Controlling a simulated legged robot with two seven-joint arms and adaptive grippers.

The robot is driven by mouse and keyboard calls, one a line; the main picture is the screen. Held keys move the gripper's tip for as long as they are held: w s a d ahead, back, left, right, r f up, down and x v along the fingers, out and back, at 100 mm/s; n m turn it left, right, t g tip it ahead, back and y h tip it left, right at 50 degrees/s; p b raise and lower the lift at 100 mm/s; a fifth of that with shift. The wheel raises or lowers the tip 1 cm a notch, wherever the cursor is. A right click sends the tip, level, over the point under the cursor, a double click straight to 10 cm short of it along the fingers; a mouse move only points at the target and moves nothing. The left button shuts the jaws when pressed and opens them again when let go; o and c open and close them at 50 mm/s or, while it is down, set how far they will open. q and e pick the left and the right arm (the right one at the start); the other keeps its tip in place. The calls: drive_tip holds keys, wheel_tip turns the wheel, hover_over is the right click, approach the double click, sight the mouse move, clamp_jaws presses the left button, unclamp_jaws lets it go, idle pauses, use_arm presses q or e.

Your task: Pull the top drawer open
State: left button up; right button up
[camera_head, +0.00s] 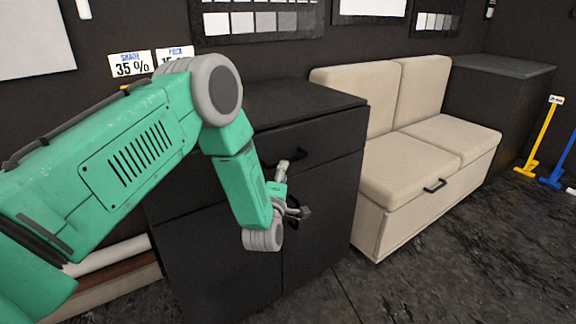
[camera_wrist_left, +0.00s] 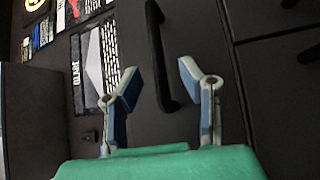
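The black cabinet (camera_head: 320,200) stands left of the sofa. Its top drawer (camera_head: 330,142) looks closed, its front level with the cabinet face. The dark bar handle (camera_head: 291,157) is partly covered by my left gripper (camera_head: 296,188), which is open in front of the cabinet, fingers spread. In the left wrist view, a dark handle (camera_wrist_left: 158,55) shows between the two spread fingertips (camera_wrist_left: 158,75) of my gripper. I cannot tell whether the fingers touch it; no grip on it shows. My left forearm hides the cabinet's left part. My right gripper is not in view.
A beige sofa (camera_head: 430,140) with a handled front drawer stands right of the cabinet. Another dark cabinet (camera_head: 500,100) is beyond it. Yellow (camera_head: 545,135) and blue tools stand at far right. Rolls (camera_head: 110,255) lie at lower left. The floor in front is clear.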

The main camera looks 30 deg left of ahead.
sight(289, 160)
use_arm(q)
drive_tip(key=b+x, duration=0.1)
drive_tip(key=x, duration=0.3)
drive_tip(key=shift+w, duration=0.4)
drive_tip(key=shift+w+d+r, duration=0.1)
drive_tip(key=shift+w+r, duration=0.1)
drive_tip(key=shift+w, duration=0.4)
drive_tip(key=shift+a, duration=0.25)
drive_tip(key=shift+c, duration=0.8)
drive_tip(key=shift+f, duration=0.1)
clamp_jaws()
